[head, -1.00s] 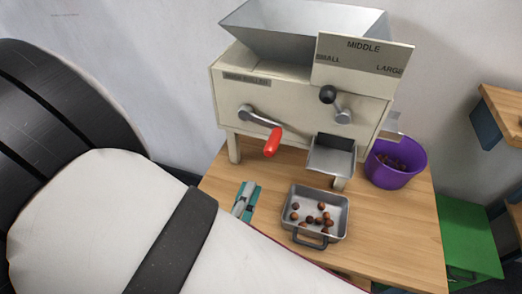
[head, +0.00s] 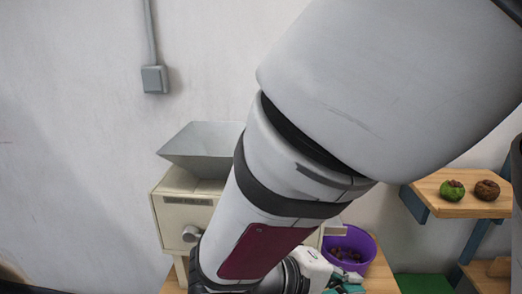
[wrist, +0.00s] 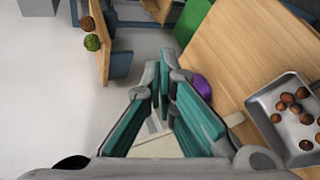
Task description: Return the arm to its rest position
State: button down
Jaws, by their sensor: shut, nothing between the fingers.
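My arm crosses the head view from the upper right and hides much of the sorting machine (head: 185,205). My gripper (wrist: 165,82) shows in the wrist view with its teal-padded fingers together at the tips and nothing between them. It hangs above the table's edge, apart from the metal tray. In the head view only a little of its white and teal parts shows at the bottom.
The metal tray (wrist: 262,101) with several chestnuts is on the wooden table (wrist: 235,55) at right in the wrist view. A purple bucket (head: 368,245) holds chestnuts beside the machine. A wall shelf (head: 455,207) bears two round items.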

jog(key=s+d+r+m+y, duration=0.4)
jog(key=s+r+m+y, duration=0.1)
jog(key=s+r+y, duration=0.4)
jog(key=shift+d+m+y, duration=0.3)
jog(key=shift+d+y, duration=0.1)
jog(key=shift+y, duration=0.8)
dwell(1.1)
